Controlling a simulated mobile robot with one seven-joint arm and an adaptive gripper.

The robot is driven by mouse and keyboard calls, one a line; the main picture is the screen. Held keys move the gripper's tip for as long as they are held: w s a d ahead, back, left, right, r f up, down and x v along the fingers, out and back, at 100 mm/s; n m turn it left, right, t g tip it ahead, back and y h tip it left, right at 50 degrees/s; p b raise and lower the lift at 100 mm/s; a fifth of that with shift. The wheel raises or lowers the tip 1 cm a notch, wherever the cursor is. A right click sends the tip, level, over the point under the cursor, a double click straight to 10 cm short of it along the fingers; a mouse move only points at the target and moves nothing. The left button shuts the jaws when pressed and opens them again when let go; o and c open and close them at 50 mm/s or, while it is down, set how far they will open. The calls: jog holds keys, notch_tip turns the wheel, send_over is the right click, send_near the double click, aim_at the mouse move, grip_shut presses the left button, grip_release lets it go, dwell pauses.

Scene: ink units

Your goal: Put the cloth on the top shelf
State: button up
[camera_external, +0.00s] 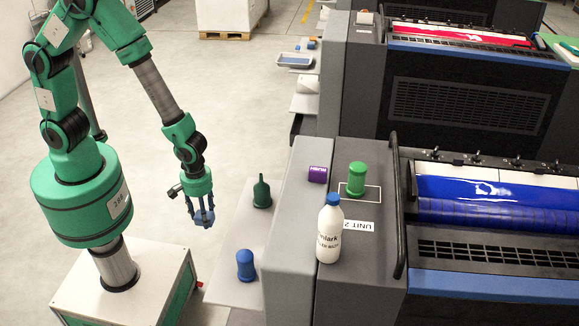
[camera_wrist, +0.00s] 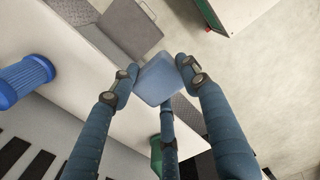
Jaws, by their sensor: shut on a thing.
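My gripper (camera_external: 203,218) is over the floor, just left of a pale side shelf (camera_external: 235,287) on the press. In the wrist view its blue fingers (camera_wrist: 157,78) are closed around a small pale blue square piece, which looks like the folded cloth (camera_wrist: 156,86). In the external view the cloth cannot be clearly told from the bluish fingers. The pale shelf also shows in the wrist view (camera_wrist: 75,62). I cannot tell from these frames which surface is the top shelf.
On the pale shelf stand a dark green spouted bottle (camera_external: 262,192) and a blue jar (camera_external: 245,265). The press top holds a white bottle (camera_external: 329,235), a green jar (camera_external: 356,180) and a purple box (camera_external: 318,174). A tray (camera_external: 295,60) lies farther back. Open floor lies behind my gripper.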

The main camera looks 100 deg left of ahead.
jog(key=shift+w, duration=0.1)
jog(key=b, duration=0.2)
send_over(250, 242)
jog(key=shift+a+f, duration=0.1)
jog(key=shift+f, duration=0.65)
jog(key=shift+f+b, duration=0.7)
jog(key=shift+f, duration=1.05)
jog(key=shift+f, duration=0.1)
jog(key=o, duration=0.9)
